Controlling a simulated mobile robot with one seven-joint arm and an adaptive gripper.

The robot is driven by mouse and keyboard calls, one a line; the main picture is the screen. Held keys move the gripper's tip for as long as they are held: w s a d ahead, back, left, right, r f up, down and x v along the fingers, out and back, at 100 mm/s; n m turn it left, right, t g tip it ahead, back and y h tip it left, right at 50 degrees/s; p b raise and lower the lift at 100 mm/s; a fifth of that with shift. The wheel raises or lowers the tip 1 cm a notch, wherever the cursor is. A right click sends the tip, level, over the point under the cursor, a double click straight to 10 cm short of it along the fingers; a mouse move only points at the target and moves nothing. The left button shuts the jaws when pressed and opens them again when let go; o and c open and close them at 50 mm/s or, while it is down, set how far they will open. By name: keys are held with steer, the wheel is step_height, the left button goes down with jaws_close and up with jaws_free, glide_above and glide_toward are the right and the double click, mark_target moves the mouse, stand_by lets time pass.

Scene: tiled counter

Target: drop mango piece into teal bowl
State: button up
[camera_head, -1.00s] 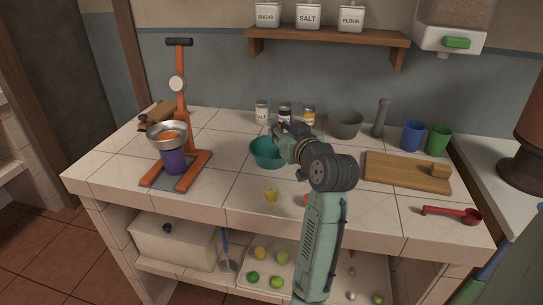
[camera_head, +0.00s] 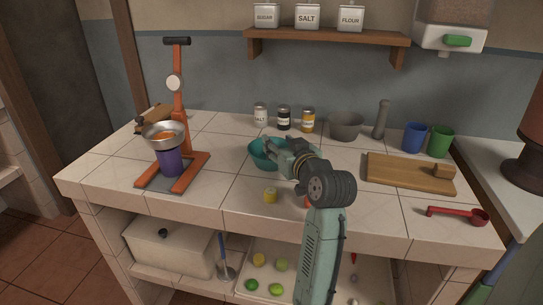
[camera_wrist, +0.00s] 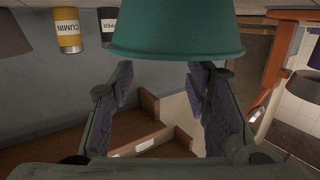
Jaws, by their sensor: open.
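A small yellow piece (camera_head: 270,196), which looks like the mango piece, rests on the counter tiles near the front edge. The teal bowl (camera_head: 256,152) stands upright behind it, partly hidden by my gripper. My gripper (camera_head: 268,145) is at the bowl's right side in the head view, well above and behind the yellow piece. In the wrist view the jaws of my gripper (camera_wrist: 160,90) are spread with nothing between them. The bowl (camera_wrist: 175,35) shows inverted at the top of that view, close to the fingertips. Whether they touch it is unclear.
An orange press (camera_head: 177,115) with a metal bowl and purple cup stands at left. Several jars (camera_head: 284,118), a grey bowl (camera_head: 345,126) and a pestle stand behind. A cutting board (camera_head: 408,173) and red scoop (camera_head: 458,214) lie at right. A red-orange thing is mostly hidden by my arm.

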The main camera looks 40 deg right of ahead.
steer(key=shift+r, duration=0.15)
step_height(320, 180, up, 10)
stand_by(0.6)
stand_by(0.3)
